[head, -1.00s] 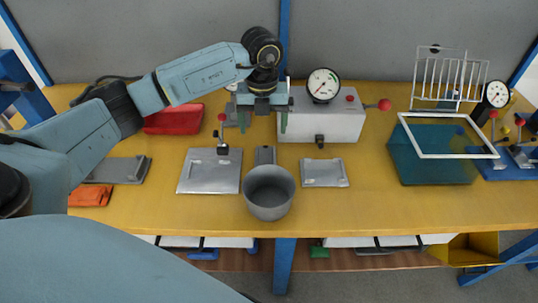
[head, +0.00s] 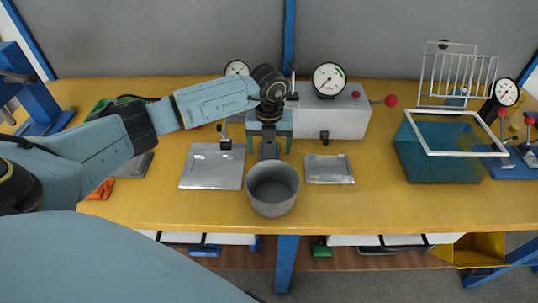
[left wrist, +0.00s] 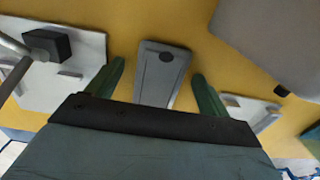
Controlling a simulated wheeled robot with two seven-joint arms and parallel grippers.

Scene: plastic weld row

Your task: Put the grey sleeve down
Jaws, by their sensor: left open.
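A grey, round, open-topped hollow piece (head: 273,190) stands upright on the table near the front edge; I cannot tell for sure whether it is the grey sleeve. Just behind it lies a small grey block (head: 268,151) with a round dark mark at one end, seen in the left wrist view (left wrist: 160,78). My left gripper (head: 270,146) is open above this block. Its green fingers (left wrist: 158,74) appear on either side of it, apart from it, with nothing held. My right gripper is not in view.
A metal plate (head: 211,170) lies left of the block and a smaller metal tray (head: 329,169) right of it. A grey gauge box (head: 335,118) stands behind. A teal bin (head: 440,160) stands at right. Bare yellow table (head: 375,190) lies between tray and bin.

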